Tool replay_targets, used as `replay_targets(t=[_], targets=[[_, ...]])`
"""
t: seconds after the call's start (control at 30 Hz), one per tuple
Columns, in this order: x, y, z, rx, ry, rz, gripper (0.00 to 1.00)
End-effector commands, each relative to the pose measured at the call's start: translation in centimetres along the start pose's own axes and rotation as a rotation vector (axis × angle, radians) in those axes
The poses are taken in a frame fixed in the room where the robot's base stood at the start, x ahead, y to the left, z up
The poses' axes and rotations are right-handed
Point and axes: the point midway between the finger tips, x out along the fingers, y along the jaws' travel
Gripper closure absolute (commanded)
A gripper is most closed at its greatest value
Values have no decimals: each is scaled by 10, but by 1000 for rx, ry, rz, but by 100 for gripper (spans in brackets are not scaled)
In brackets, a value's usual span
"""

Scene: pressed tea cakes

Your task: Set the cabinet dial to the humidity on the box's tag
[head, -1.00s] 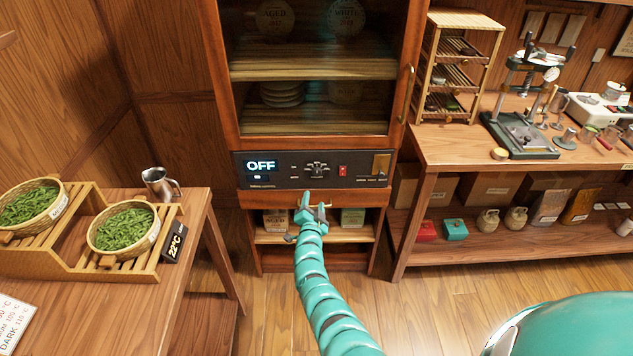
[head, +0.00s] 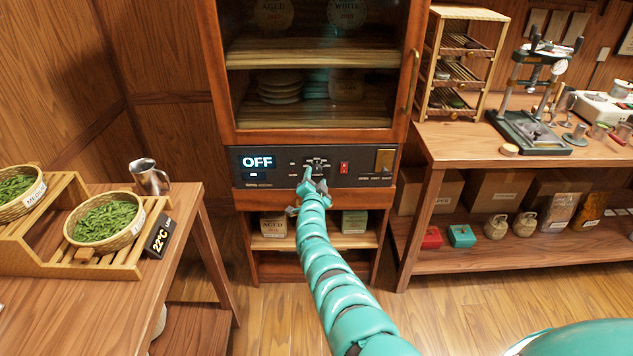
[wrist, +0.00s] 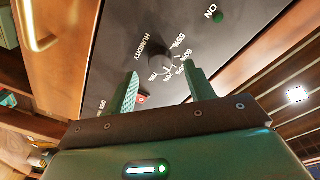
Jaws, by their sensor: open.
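The cabinet (head: 228,100) has a dark control panel (head: 278,170) whose display (head: 257,161) reads OFF. The humidity dial (wrist: 161,61) is a dark round knob in the wrist view, with percent marks around it; 55% and 60% are the clearest. In the head view my gripper partly covers the dial area. My gripper (wrist: 163,88) is open and empty, its two teal fingers pointing at the panel, one to each side below the dial and apart from it. A tan box (head: 273,226) and a green box (head: 354,221) stand on the cabinet's lower shelf; their print is too small to read.
A red switch (head: 344,168) is right of the dial. The glass door's brass handle (head: 412,82) is above right. A table (head: 180,230) with leaf baskets (head: 105,222) is at left, a workbench (head: 440,150) at right. The floor before the cabinet is clear.

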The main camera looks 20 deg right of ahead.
Motion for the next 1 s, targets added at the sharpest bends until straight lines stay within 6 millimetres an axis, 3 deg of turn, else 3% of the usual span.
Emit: replay_targets(t=[0.4, 0.87, 1.0], targets=[[28, 2, 1, 2, 3, 1, 47], [31, -1, -1, 0, 2, -1, 47], [31, -1, -1, 0, 2, -1, 74]])
